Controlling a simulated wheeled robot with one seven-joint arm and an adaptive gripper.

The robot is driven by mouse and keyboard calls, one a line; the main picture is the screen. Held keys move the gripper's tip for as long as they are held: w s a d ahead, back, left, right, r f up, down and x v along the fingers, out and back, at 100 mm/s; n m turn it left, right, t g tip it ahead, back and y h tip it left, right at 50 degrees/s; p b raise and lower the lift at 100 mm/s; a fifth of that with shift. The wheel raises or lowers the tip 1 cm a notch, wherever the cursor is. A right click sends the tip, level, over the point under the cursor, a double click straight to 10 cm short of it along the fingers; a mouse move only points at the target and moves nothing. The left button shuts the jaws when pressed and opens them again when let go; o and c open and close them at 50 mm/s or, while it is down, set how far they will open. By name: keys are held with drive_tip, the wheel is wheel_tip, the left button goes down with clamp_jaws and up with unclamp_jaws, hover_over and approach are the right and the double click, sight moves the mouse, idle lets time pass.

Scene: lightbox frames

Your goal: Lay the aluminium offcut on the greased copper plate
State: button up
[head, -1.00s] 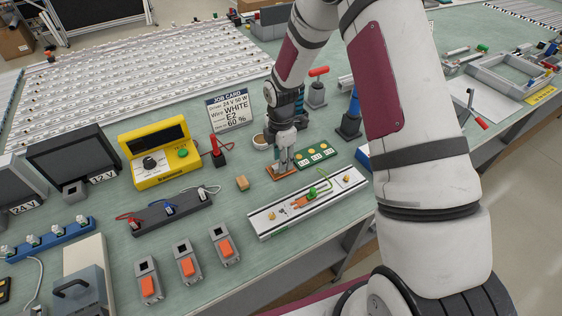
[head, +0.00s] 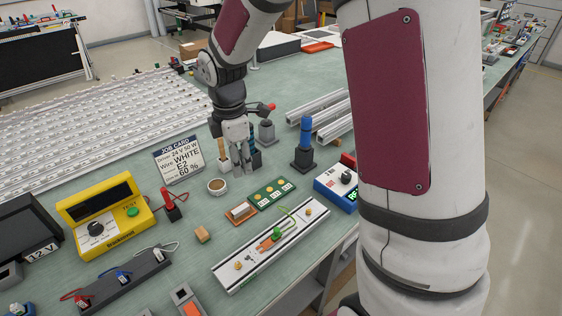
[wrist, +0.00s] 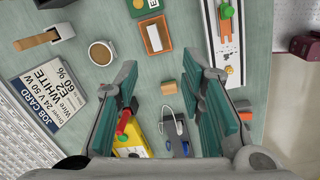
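The greased copper plate (wrist: 166,45) is a small orange-brown rectangle on the green bench. The aluminium offcut (wrist: 153,38), a pale block, lies on it within its edges. In the head view the offcut (head: 239,209) sits on the plate (head: 234,219), just left of a green board. Any grease under the offcut is hidden. My gripper (wrist: 163,88) is open, with nothing between its fingers. In the head view my gripper (head: 240,170) is above the bench, behind the plate and apart from it.
A round cup (head: 217,186) stands behind the plate, near the job card (head: 178,159). A white rail (head: 272,243) lies in front. A wooden block (head: 202,234) is to the left. A blue-handled tool (head: 305,143) stands right of my gripper.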

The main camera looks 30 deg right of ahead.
drive_tip(key=s+r+m+t, duration=0.2)
drive_tip(key=s+r+m, duration=0.6)
drive_tip(key=s+r, duration=0.4)
drive_tip(key=s+r+m+t, duration=0.2)
drive_tip(key=s+r+m, duration=0.2)
drive_tip(key=s+m, duration=0.5)
drive_tip(key=shift+s+a+r+t+y, duration=0.3)
drive_tip(key=shift+s+r+t, duration=0.1)
drive_tip(key=shift+s, duration=1)
